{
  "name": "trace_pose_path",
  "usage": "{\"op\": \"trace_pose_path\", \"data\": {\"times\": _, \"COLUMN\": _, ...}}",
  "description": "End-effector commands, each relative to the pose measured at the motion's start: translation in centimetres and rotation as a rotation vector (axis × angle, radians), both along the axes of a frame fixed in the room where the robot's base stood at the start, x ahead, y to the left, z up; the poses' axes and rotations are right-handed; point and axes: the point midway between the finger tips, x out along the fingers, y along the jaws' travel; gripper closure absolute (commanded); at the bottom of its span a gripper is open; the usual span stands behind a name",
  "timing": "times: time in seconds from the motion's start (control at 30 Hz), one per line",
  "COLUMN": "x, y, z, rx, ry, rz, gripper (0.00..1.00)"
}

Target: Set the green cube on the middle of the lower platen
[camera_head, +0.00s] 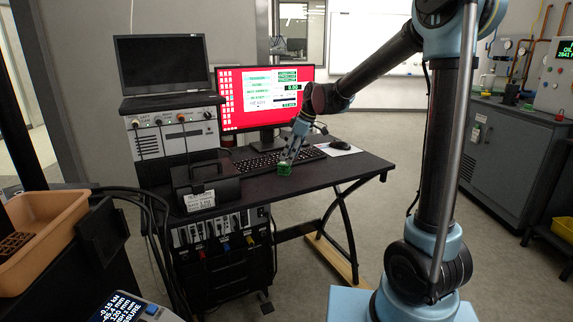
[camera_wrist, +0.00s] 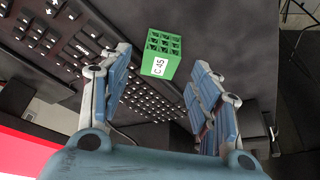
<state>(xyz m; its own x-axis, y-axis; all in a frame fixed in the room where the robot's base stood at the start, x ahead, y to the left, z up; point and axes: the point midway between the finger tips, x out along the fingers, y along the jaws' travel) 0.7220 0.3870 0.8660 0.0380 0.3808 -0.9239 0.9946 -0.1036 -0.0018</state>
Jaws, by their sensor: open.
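The green cube (camera_head: 284,169) sits on the dark desk near its front edge, in front of the keyboard. In the wrist view the cube (camera_wrist: 161,54) shows an open lattice face and a white label reading C 45. My gripper (camera_head: 290,156) is just above and behind the cube in the head view. In the wrist view my gripper (camera_wrist: 160,85) has its two fingers spread apart, with the cube beyond the tips and nothing between them. I cannot make out the lower platen in either view.
The keyboard (camera_head: 262,160) lies right behind the cube, and a monitor (camera_head: 265,100) stands behind it. A black case (camera_head: 207,186) sits to the left on the desk. An orange bin (camera_head: 45,240) is at the far left. The desk (camera_head: 325,180) is clear right of the cube.

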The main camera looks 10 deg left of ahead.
Motion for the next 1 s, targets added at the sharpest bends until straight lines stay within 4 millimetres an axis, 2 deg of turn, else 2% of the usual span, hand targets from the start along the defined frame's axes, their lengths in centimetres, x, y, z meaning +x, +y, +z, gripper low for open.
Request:
{"op": "trace_pose_path", "data": {"times": 0.1, "x": -0.1, "y": -1.0, "z": 2.2, "rx": 0.000, "ry": 0.001, "rz": -0.002, "gripper": 0.43}}
{"op": "trace_pose_path", "data": {"times": 0.3, "x": -0.2, "y": -2.0, "z": 4.7, "rx": 0.000, "ry": 0.000, "rz": -0.001, "gripper": 0.43}}
{"op": "trace_pose_path", "data": {"times": 0.43, "x": -0.2, "y": -2.3, "z": 5.6, "rx": 0.000, "ry": 0.000, "rz": -0.001, "gripper": 0.43}}
{"op": "trace_pose_path", "data": {"times": 0.67, "x": -0.3, "y": -2.7, "z": 5.9, "rx": -0.001, "ry": 0.001, "rz": -0.007, "gripper": 0.43}}
{"op": "trace_pose_path", "data": {"times": 0.77, "x": -0.8, "y": -4.2, "z": 6.0, "rx": -0.007, "ry": 0.006, "rz": -0.042, "gripper": 0.43}}
{"op": "trace_pose_path", "data": {"times": 0.83, "x": -1.5, "y": -6.1, "z": 6.0, "rx": -0.016, "ry": 0.014, "rz": -0.090, "gripper": 0.43}}
{"op": "trace_pose_path", "data": {"times": 1.0, "x": -4.3, "y": -12.4, "z": 5.7, "rx": -0.044, "ry": 0.039, "rz": -0.264, "gripper": 0.43}}
